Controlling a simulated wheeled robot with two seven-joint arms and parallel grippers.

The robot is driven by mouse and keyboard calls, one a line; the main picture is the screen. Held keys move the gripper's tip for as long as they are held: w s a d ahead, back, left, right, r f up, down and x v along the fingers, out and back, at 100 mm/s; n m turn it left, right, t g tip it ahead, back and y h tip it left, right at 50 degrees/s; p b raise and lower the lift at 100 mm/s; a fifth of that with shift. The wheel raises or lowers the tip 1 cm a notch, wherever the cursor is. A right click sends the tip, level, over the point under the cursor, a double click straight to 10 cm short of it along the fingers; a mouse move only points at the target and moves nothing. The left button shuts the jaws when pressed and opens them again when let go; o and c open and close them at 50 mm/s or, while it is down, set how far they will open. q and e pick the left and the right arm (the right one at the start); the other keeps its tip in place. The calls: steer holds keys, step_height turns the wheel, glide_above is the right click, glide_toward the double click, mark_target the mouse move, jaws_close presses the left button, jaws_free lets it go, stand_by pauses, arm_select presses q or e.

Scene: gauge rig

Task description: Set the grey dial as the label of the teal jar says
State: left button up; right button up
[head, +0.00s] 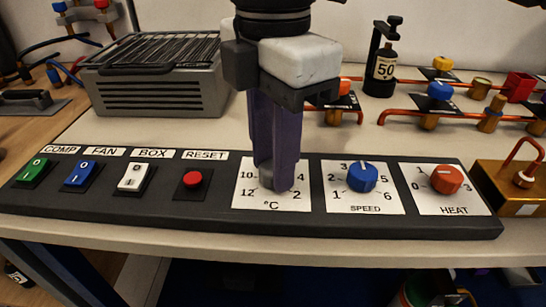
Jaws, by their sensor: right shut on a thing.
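The grey dial (266,174) sits on a white °C plate (245,199) on the black panel. My right gripper (276,178) comes down from above, its purple fingers shut on the dial. They cover most of the dial and hide its pointer. The numbers 10 and 12 show at the left of the plate, 4 and 2 at the right. I see no jar that I can tell is teal. A dark bottle labelled 50 (385,68) stands in a black holder at the back. My left gripper is not in view.
A blue SPEED dial (363,177) and an orange HEAT dial (446,179) are right of the grey dial. A red reset button (193,179) and several switches are to its left. A grey grilled box (158,96) and copper pipes with valves stand behind.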

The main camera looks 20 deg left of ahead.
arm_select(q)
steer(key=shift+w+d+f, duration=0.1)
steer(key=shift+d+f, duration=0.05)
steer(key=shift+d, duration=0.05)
arm_select(e)
steer(key=shift+w+r+m, duration=0.1)
steer(key=shift+m, duration=0.5)
steer(key=o, duration=1.1)
steer(key=shift+c, duration=0.2)
arm_select(q)
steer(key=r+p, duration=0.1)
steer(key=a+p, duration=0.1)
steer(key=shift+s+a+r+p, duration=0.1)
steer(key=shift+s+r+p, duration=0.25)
steer(key=shift+p, duration=0.05)
arm_select(e)
step_height(320, 180, up, 10)
steer(key=shift+r, duration=0.15)
